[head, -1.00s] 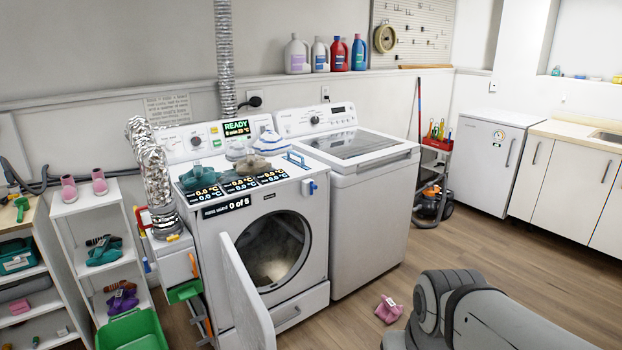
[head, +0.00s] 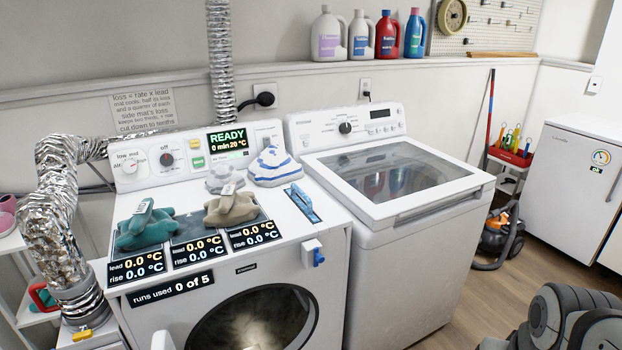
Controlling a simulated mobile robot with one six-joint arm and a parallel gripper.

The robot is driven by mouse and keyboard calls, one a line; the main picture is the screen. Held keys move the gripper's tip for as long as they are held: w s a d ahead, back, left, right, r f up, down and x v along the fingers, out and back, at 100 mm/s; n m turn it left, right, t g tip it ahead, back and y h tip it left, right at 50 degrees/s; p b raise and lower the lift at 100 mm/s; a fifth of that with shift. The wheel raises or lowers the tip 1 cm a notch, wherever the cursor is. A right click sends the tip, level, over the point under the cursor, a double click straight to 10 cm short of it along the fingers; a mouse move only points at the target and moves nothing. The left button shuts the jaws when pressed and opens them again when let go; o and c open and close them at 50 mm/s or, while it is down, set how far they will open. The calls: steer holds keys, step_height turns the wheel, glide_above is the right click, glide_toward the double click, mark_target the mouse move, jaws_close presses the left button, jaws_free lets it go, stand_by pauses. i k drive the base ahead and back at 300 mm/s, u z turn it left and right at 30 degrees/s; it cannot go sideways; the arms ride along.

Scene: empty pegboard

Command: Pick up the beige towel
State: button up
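The beige towel (head: 231,208) lies crumpled on top of the front-loading machine (head: 165,310), on one of the dark mats behind the small temperature displays. A tag sticks up from it. A teal towel (head: 145,229) lies to its left, also with a tag. A grey cloth (head: 224,177) and a white and blue striped cloth (head: 274,167) lie just behind it. My gripper is not in view; only grey parts of my arm show at the lower right corner.
A blue-handled tool (head: 304,203) lies right of the towel. A top-loading washer (head: 408,240) stands close on the right. A silver foil duct (head: 55,220) rises at the left. The front machine's door (head: 163,341) edge shows at the bottom. A vacuum (head: 500,232) stands on the floor.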

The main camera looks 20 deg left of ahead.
mark_target(230, 202)
steer(key=u, duration=0.75)
steer(key=i, duration=1.2)
steer(key=u, duration=0.6)
steer(key=i, duration=0.25)
steer(key=u, duration=0.45)
steer(key=k, duration=0.7)
steer(key=u, duration=0.2)
steer(key=i, duration=0.75)
steer(key=z, duration=0.05)
